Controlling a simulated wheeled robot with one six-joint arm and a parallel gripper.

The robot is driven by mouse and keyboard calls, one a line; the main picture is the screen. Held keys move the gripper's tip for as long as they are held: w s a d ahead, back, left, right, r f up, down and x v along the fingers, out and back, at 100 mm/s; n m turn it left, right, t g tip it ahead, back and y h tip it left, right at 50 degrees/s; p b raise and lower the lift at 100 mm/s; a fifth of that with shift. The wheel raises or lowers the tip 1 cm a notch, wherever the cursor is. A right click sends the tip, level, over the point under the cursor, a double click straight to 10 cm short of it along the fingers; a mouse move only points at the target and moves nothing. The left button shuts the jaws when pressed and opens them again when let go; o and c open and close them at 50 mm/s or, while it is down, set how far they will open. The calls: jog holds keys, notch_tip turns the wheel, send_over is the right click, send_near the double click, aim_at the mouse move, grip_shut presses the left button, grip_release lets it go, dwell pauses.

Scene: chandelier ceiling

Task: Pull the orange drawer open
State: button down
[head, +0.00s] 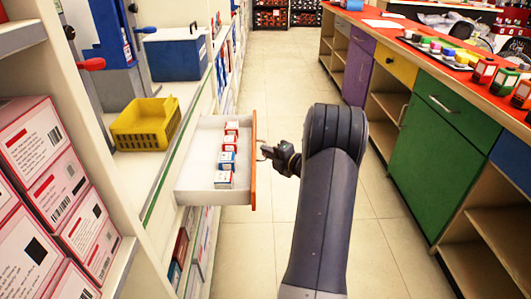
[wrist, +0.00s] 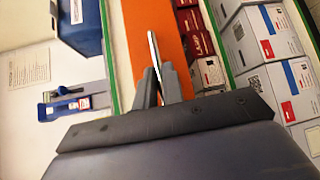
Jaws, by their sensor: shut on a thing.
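The orange drawer stands out from the white shelf unit on the left in the head view, with its orange front (head: 254,183) facing the aisle. Its white tray (head: 197,165) shows, with several small red, white and blue boxes in a row inside. My gripper (head: 264,151) is at the drawer's front, shut on its handle. In the wrist view the metal handle (wrist: 153,48) rises from between my two fingers (wrist: 159,88), against the orange front (wrist: 152,22). The part of the handle inside the fingers is hidden.
A yellow basket (head: 146,124) and a blue box (head: 175,55) stand on the shelf above the drawer. Large white and red boxes (head: 38,145) fill the near left. A counter with a green door (head: 436,150) lines the right. The tiled aisle floor (head: 282,75) between is clear.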

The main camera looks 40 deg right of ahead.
jog(key=c, duration=1.5)
grip_release()
jog(key=p+v, duration=0.1)
jog(key=v, duration=0.9)
jog(key=shift+s+d+p, duration=0.1)
jog(key=shift+s+p, duration=0.25)
jog(key=shift+p, duration=0.05)
jog(key=b+x, duration=0.1)
jog(key=x, duration=1)
jog(key=shift+a+b, duration=0.2)
jog(key=shift+b, duration=0.2)
